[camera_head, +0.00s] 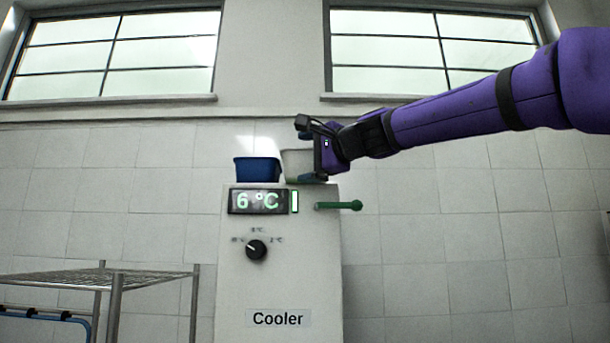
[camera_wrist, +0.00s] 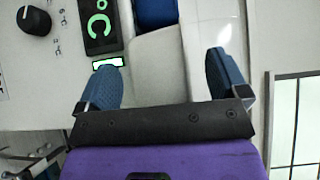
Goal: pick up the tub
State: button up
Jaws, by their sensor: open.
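Two tubs stand on top of the white cooler (camera_head: 280,270). A blue tub (camera_head: 257,170) is on the left and also shows at the top edge of the wrist view (camera_wrist: 155,12). A pale tub (camera_head: 293,163) is to its right, partly hidden behind my gripper (camera_head: 318,152). In the wrist view my gripper (camera_wrist: 163,65) is open, with its two blue fingers apart. A pale grey shape, the pale tub (camera_wrist: 158,66), lies between the fingers. I cannot tell whether either finger touches it.
The cooler front has a display (camera_head: 258,201) reading 6 °C, a dial (camera_head: 256,249) and a green handle (camera_head: 340,205) sticking out right, just below the gripper. A wire rack (camera_head: 100,279) stands at lower left. A tiled wall is behind; the space right of the cooler is clear.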

aim_at(295, 161)
jog(key=shift+x, duration=1.5)
jog(key=c, duration=0.8)
jog(key=shift+r, duration=0.15)
